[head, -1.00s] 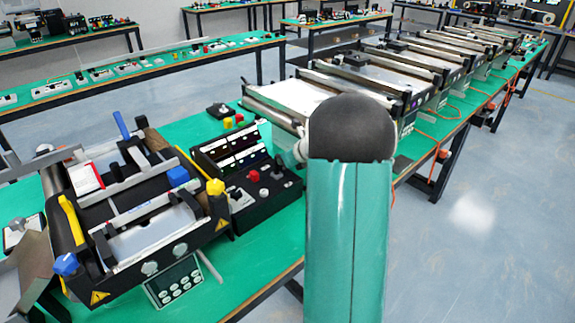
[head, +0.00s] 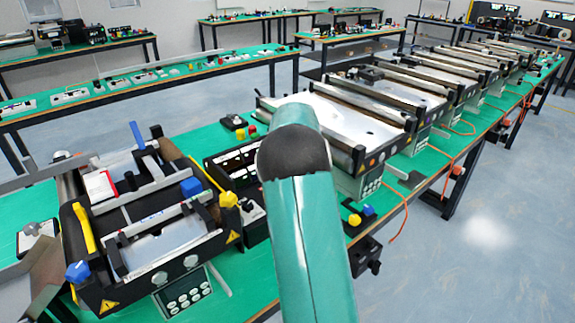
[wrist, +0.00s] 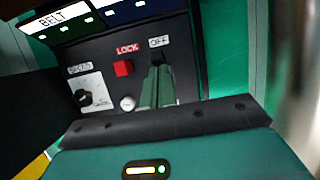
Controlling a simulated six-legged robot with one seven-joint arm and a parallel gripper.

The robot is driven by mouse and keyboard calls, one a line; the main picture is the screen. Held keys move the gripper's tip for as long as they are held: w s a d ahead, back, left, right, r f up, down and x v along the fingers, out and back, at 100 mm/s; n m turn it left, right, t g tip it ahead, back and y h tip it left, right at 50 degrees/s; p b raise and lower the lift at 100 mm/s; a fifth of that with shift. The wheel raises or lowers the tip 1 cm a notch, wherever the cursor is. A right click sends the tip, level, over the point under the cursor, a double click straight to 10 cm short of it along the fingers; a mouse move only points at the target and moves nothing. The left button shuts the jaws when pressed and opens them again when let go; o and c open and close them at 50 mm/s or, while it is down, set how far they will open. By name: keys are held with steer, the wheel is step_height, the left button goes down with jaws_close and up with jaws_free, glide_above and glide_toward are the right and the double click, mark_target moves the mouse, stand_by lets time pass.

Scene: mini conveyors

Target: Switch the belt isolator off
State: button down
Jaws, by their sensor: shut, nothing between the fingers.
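The control panel (wrist: 110,75) fills the upper part of the wrist view, tilted, with a BELT label at its top left. An OFF label (wrist: 159,41) sits above a small dark switch part (wrist: 157,58). My gripper (wrist: 158,72) has its two green fingers together, with nothing between them. Their tips are just below the OFF label, at the dark part. They hide most of that part, and I cannot tell whether they touch it.
On the panel are a red LOCK button (wrist: 123,68), a pale round button (wrist: 127,103) and a black speed knob (wrist: 84,97). A mini conveyor (head: 165,245) with yellow and blue knobs stands left of the box. More conveyors line the bench beyond. Floor is clear at right.

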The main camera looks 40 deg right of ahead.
steer(key=shift+w+a, duration=0.1)
steer(key=shift+w, duration=0.2)
stand_by(0.4)
